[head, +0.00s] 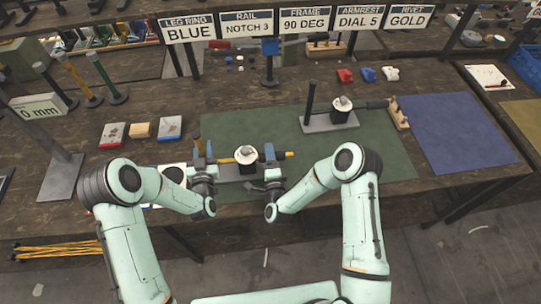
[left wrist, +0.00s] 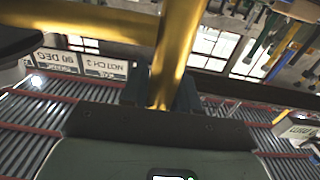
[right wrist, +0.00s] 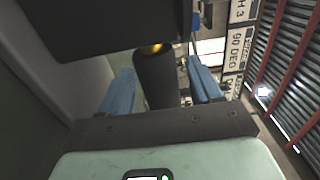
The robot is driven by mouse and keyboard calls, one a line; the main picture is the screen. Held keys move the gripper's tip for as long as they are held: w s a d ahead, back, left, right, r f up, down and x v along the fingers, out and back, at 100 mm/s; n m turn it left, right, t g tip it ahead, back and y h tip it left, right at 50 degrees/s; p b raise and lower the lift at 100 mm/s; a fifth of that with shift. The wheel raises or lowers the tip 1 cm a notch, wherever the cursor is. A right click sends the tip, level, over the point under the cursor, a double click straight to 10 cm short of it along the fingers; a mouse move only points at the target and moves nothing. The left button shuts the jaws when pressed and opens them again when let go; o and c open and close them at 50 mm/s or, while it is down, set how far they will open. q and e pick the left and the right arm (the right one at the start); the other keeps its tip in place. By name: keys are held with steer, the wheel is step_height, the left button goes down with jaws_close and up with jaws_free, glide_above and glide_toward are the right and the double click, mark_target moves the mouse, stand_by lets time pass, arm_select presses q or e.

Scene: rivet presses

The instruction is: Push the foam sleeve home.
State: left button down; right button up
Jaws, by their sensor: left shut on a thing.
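A yellow frame tube (head: 226,160) lies across the front fixture, running left to right. My left gripper (head: 203,163) is at its left end; in the left wrist view the gold tube (left wrist: 178,50) passes between the fingers, which are shut on it. My right gripper (head: 269,155) is at the tube's right part, where a yellow end pokes out to the right. In the right wrist view the black foam sleeve (right wrist: 155,80) stands between blue fingers, with a gap on its right side, so the gripper looks open around it. A bit of gold shows at its far end. How far it sits on the tube is hidden.
A press with a white-topped head (head: 246,154) stands between my grippers. A second press (head: 331,122) stands behind on the green mat (head: 385,150). A blue mat (head: 460,135) lies right. Signs (head: 305,22) stand at the back. A 0 mm sign (head: 40,107) stands left.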

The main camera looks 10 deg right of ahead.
arm_select(q)
steer(key=shift+r, duration=0.1)
arm_select(e)
steer(key=shift+s, duration=0.1)
arm_select(q)
steer(key=shift+a, duration=0.1)
arm_select(e)
steer(key=s, duration=0.7)
steer(key=shift+s, duration=0.2)
arm_select(q)
steer(key=c, duration=0.8)
jaws_free()
steer(key=shift+o, duration=0.2)
